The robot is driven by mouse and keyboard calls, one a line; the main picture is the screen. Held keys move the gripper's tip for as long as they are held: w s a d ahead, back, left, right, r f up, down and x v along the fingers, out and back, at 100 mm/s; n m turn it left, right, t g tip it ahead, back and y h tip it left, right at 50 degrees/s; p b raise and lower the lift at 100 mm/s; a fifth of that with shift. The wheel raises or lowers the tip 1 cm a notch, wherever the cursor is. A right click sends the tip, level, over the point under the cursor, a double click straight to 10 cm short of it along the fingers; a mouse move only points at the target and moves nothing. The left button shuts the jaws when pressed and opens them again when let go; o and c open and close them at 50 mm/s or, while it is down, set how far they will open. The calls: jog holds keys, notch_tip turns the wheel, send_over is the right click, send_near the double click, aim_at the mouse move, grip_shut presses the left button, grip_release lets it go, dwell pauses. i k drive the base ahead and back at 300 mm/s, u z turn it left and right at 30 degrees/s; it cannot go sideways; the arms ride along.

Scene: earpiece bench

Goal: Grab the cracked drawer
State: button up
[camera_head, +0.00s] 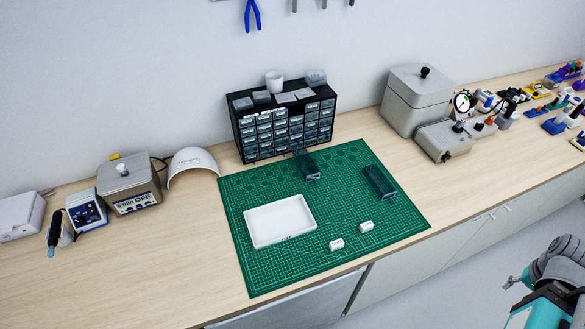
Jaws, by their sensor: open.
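Two loose dark translucent drawers lie on the green cutting mat (335,262). One drawer (306,166) is at the mat's back, just in front of the drawer cabinet (240,133). The other drawer (379,182) lies farther right, near the mat's right edge. Both are too small in view to tell which one is cracked. My gripper (511,282) is at the lower right, off the bench front and well apart from both drawers. It is open, and nothing shows in it.
A white tray (250,233) and two small white blocks (337,244) (367,226) are on the mat. A grey box (412,97) and metal unit (442,143) stand right of the cabinet. A white dome (193,163) and an ultrasonic cleaner (128,184) stand left. The left front bench is clear.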

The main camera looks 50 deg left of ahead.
aim_at(308, 168)
jog(key=k, duration=1.95)
jog(key=u, duration=1.05)
jog(key=i, duration=1.05)
